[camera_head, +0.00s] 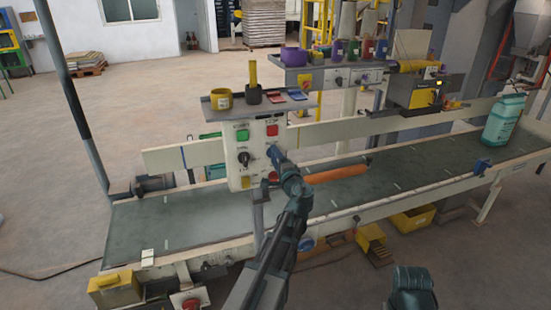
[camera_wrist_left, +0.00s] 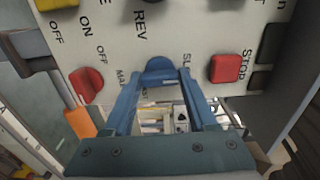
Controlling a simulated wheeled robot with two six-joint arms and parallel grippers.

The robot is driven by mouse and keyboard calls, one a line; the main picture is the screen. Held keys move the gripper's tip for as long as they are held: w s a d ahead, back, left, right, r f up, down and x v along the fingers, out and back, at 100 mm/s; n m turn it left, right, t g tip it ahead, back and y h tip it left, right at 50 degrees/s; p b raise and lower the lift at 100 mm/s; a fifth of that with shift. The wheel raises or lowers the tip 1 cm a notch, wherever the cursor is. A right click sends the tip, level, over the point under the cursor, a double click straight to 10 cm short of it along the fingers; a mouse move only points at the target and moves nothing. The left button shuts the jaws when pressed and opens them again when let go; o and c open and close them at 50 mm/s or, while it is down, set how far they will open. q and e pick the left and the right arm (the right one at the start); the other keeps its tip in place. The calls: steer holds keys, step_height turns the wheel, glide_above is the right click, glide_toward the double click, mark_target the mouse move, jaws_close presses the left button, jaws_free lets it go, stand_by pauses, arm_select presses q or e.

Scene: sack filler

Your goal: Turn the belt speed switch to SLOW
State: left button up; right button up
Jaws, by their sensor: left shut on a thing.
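The light control panel (camera_head: 257,152) stands upright on the near side of the conveyor. My left gripper (camera_head: 274,153) reaches up to its right half, below the red STOP button (camera_head: 272,130). In the left wrist view, my left gripper (camera_wrist_left: 162,88) is shut on a blue switch knob (camera_wrist_left: 160,68), a finger on each side. Partly covered lettering beside the knob begins with "SL"; more letters below it are hidden by the fingers. The knob's exact pointing direction is not clear. The red STOP button also shows in the left wrist view (camera_wrist_left: 226,68).
A black knob (camera_head: 243,158) and a green button (camera_head: 242,135) are left of my gripper on the panel. A shelf (camera_head: 220,112) with small cups tops the panel.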

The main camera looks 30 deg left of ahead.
arm_select(q)
steer(key=o, duration=1.4)
steer(key=shift+c, duration=0.2)
steer(key=v, duration=1.4)
steer(key=shift+w, duration=0.1)
steer(key=s+d+f+n+g+h+p, duration=0.1)
steer(key=s+d+f+g+h, duration=0.3)
steer(key=d, duration=0.5)
steer(key=s+d+f+n+g+h+p, duration=0.1)
steer(key=s+d+f+g+h+p, duration=0.2)
steer(key=s+d+f, duration=0.3)
steer(key=s+d+f+n+g+h+p, duration=0.2)
steer(key=s+d+f+g+h, duration=0.3)
steer(key=s+d, duration=0.3)
steer(key=d+p, duration=0.1)
steer(key=d, duration=0.2)
steer(key=shift+s+d, duration=0.3)
steer(key=shift+d, duration=0.05)
